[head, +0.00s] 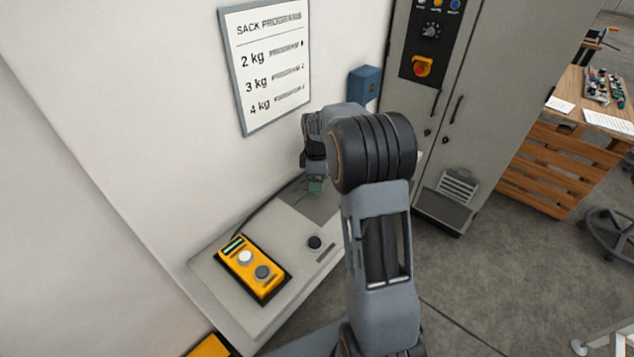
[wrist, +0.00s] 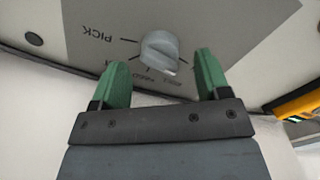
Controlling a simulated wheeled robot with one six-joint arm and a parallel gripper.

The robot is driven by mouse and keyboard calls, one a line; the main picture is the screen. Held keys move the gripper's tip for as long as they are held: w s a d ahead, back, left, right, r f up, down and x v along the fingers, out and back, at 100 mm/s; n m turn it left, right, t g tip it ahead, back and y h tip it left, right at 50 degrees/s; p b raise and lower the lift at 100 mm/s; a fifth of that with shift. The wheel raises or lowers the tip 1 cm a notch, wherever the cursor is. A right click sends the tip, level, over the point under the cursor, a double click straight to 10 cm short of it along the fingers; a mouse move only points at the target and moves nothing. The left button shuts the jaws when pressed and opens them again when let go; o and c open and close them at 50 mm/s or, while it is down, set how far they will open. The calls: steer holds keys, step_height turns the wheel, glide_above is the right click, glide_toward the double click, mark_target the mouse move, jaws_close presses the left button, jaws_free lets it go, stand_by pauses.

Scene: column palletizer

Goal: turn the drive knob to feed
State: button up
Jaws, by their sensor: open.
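A grey knob (wrist: 160,48) sits on a grey panel in the wrist view, with a label reading PICK, upside down, to its left. Other small labels lie below it, too blurred or covered to read, so I cannot tell which one it points to. My gripper (wrist: 161,62) is open, its green fingertips on either side of the knob's near side with gaps between. I cannot tell whether either touches it. In the head view my gripper (head: 316,187) is over the far part of the console (head: 215,278), and my arm hides the knob.
A yellow control box (head: 254,266) and a black button (head: 314,243) are on the console's nearer part. A wall stands to the left with a sack programs sign (head: 268,60). A tall grey cabinet (head: 480,90) stands behind at right.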

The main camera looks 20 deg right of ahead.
steer(key=shift+f, duration=1.2)
steer(key=shift+c, duration=0.5)
steer(key=c, duration=0.8)
steer(key=shift+c, duration=0.2)
